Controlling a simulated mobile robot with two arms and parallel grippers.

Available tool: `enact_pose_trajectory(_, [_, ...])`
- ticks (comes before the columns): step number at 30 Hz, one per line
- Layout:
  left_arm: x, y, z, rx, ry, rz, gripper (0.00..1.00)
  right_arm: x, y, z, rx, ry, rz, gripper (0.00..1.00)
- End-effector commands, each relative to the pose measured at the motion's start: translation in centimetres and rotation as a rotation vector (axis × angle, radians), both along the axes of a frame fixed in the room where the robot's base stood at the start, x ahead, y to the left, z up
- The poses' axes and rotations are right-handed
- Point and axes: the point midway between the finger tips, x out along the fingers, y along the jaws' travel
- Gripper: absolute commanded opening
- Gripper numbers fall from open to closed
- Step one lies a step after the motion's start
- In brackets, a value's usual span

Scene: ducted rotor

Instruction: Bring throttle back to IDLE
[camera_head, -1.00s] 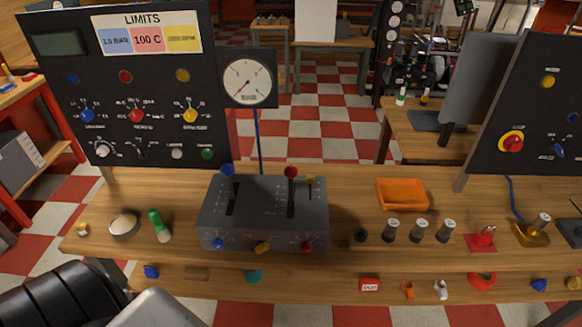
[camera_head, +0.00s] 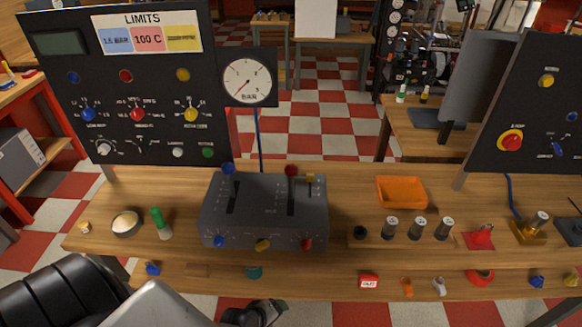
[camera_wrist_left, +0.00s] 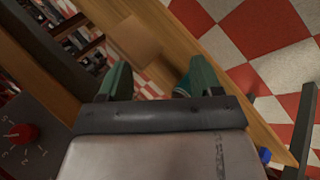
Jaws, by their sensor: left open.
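A dark grey lever box (camera_head: 265,215) stands mid-table with slots in its top. A blue-knobbed lever (camera_head: 228,169), a red-knobbed lever (camera_head: 291,170) and a small yellow-knobbed lever (camera_head: 310,178) stand at the far ends of their slots. The slot labels are too small to read, so I cannot tell which is the throttle. My left gripper (camera_head: 264,311) is low at the front, nearer than the table edge and below the box, touching no lever. In the left wrist view its green fingers (camera_wrist_left: 158,80) are apart, with nothing seen held. My right gripper is out of view.
Blue, yellow and red dials (camera_head: 307,244) line the box's front. A gauge (camera_head: 248,82) rises behind the box. An orange tray (camera_head: 402,192) and several dark cylinders (camera_head: 417,229) stand right.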

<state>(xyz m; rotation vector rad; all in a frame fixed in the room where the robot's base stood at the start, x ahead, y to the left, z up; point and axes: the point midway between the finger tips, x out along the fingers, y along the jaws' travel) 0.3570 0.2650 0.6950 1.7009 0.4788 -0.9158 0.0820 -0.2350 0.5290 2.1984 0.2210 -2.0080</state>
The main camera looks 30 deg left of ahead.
Motion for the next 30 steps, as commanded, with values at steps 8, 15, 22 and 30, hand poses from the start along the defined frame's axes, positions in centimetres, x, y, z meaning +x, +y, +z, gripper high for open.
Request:
enact_pose_trajectory(8, [9.0,2.3,19.6,-0.620,-0.294,0.381,0.65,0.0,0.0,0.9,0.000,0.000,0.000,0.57])
enact_pose_trajectory(15, [11.7,6.2,29.8,-1.179,-0.438,0.632,0.65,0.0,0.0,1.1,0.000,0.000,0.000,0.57])
enact_pose_trajectory(22, [12.7,10.1,32.6,-1.533,-0.501,0.810,0.65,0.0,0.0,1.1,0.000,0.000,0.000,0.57])
enact_pose_trajectory(30, [15.9,10.2,33.0,-1.565,-0.506,0.822,0.65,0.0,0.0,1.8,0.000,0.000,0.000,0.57])
